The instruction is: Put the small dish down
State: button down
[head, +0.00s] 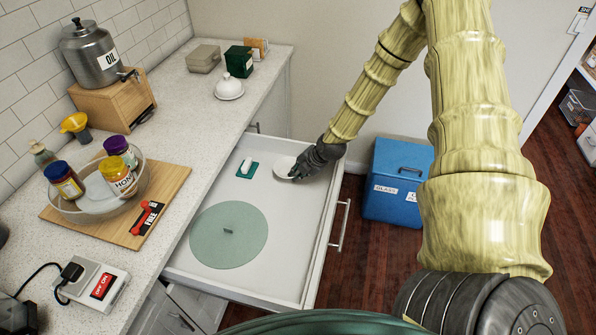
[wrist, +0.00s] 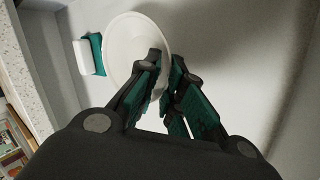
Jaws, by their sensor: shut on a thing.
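The small white dish (head: 284,167) is over the far part of the open white drawer (head: 294,235). My gripper (head: 296,173) is shut on its near right edge. In the wrist view the dish (wrist: 124,50) shows as a round white plate, and my gripper (wrist: 164,88) has its fingers at the lower right rim. I cannot tell whether the dish touches the drawer floor. A teal pad (head: 240,171) with a small white block (head: 246,165) lies to the left of the dish; the pad also shows in the wrist view (wrist: 96,52).
A round green mat (head: 215,240) with a small dark item lies nearer in the drawer. The countertop on the left holds a wooden board (head: 172,190) with a bowl of jars and a covered white dish (head: 229,89). A blue bin (head: 392,170) stands right of the drawer.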

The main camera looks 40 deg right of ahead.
jog(key=shift+f, duration=0.35)
jog(key=shift+f+b, duration=0.3)
jog(key=shift+b, duration=0.2)
jog(key=c, duration=1.5)
grip_release()
jog(key=shift+c, duration=0.2)
jog(key=shift+r, duration=0.1)
jog(key=shift+r+p, duration=0.5)
jog(key=shift+r, duration=0.2)
jog(key=b+v, duration=0.2)
jog(key=v, duration=0.9)
jog(key=shift+s+r, duration=0.2)
jog(key=shift+s, duration=0.1)
jog(key=shift+d, duration=0.1)
